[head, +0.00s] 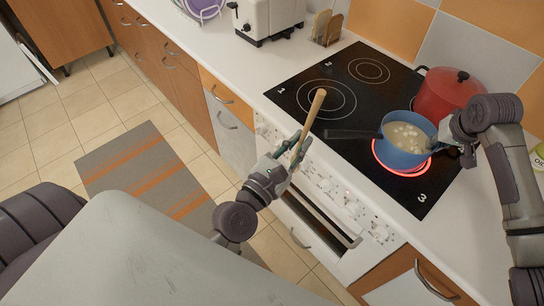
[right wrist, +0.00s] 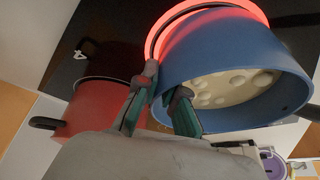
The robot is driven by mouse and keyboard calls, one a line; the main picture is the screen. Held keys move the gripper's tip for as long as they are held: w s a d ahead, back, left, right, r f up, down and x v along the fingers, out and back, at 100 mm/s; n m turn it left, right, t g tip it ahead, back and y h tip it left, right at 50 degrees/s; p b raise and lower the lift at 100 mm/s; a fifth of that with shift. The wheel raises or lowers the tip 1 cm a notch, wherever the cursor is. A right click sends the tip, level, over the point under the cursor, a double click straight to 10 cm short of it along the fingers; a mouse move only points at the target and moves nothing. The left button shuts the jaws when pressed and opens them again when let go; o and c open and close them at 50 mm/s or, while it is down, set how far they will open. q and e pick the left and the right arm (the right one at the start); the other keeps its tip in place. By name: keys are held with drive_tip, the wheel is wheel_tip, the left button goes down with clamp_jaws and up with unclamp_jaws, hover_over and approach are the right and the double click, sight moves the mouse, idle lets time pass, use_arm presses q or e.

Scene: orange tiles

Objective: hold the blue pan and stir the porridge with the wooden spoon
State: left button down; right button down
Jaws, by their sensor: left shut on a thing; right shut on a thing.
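The blue pan (head: 404,158) stands upright on the glowing burner, with pale lumpy porridge (head: 405,137) inside and its dark handle (head: 352,134) pointing left. My right gripper (head: 462,140) is shut on the pan's right rim. In the right wrist view the gripper's fingers (right wrist: 168,92) straddle the blue wall (right wrist: 210,45), one inside and one outside. My left gripper (head: 289,158) is shut on the wooden spoon (head: 312,112), held upright and slightly tilted in front of the stove, left of the pan and apart from it. The spoon's lower end is hidden by the gripper.
A lidded red pot (head: 445,92) stands close behind the pan, and also shows in the right wrist view (right wrist: 95,110). The black hob (head: 310,75) is clear on its left. A toaster (head: 268,18) and a rack (head: 327,28) stand at the back.

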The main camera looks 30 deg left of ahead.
use_arm(q)
drive_tip(key=w+d+r+h, duration=0.2)
drive_tip(key=w+r, duration=0.3)
drive_tip(key=w, duration=0.6)
drive_tip(key=w+d+r+h, duration=0.2)
drive_tip(key=w+r, duration=0.3)
drive_tip(key=w, duration=0.5)
drive_tip(key=s+d+r+m+g+h, duration=0.1)
drive_tip(key=d+r+m+g+h, duration=0.15)
drive_tip(key=d, duration=0.55)
drive_tip(key=s+d+r+m+g+h, duration=0.1)
drive_tip(key=d+r+h, duration=0.25)
drive_tip(key=d, duration=0.35)
wheel_tip(320, 180, down, 14)
drive_tip(key=shift+s+r, duration=0.25)
drive_tip(key=shift+s, duration=0.1)
drive_tip(key=shift+w, duration=0.15)
